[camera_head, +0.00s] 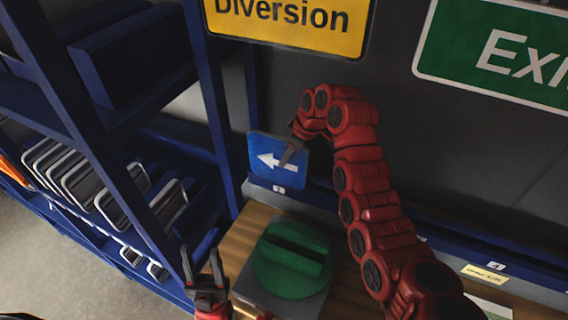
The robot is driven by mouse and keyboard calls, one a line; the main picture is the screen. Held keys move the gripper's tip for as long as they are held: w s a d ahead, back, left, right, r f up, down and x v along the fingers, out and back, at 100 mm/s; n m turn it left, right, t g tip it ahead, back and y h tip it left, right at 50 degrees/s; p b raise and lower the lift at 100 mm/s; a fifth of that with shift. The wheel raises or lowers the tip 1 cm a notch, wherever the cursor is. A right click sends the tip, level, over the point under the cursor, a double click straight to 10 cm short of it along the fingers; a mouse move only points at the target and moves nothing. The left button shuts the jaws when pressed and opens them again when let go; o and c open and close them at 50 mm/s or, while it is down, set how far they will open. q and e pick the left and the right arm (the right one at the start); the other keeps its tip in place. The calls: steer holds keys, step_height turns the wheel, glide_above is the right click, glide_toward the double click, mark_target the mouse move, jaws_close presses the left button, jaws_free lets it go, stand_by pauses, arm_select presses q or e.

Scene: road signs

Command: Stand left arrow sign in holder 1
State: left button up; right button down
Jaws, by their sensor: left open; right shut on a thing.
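The left arrow sign (262,157) is a blue square plate with a white arrow pointing left. It looks upright, with its lower edge at the blue rail just above the label of holder 1 (279,189). I cannot tell whether its lower edge sits inside the holder. My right gripper (290,154) is shut on the sign at its right part, and the red arm comes up from the lower right. My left gripper (205,284) is open and empty at the bottom, left of the green block.
A green slotted block (292,258) sits on a grey base on the wooden bench (240,238). Blue shelving (205,100) with several framed plates stands at left. A yellow Diversion sign (300,42) and a green Exit sign (505,95) are on the dark wall. A yellow label (485,273) lies at right.

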steer(key=shift+w+d+r, duration=0.1)
steer(key=shift+w+r, duration=0.05)
steer(key=shift+r, duration=0.05)
steer(key=shift+w+d+f+b, duration=0.1)
steer(key=shift+w+d+b, duration=0.25)
steer(key=shift+w, duration=0.5)
steer(key=shift+w+d+f+b, duration=0.15)
steer(key=shift+w+d, duration=0.25)
steer(key=shift+w, duration=0.45)
steer(key=shift+f+b, duration=2)
steer(key=shift+f, duration=0.85)
steer(key=shift+f+b, duration=0.3)
steer(key=shift+f, duration=0.1)
steer(key=c, duration=0.7)
jaws_free()
steer(key=shift+c, duration=0.2)
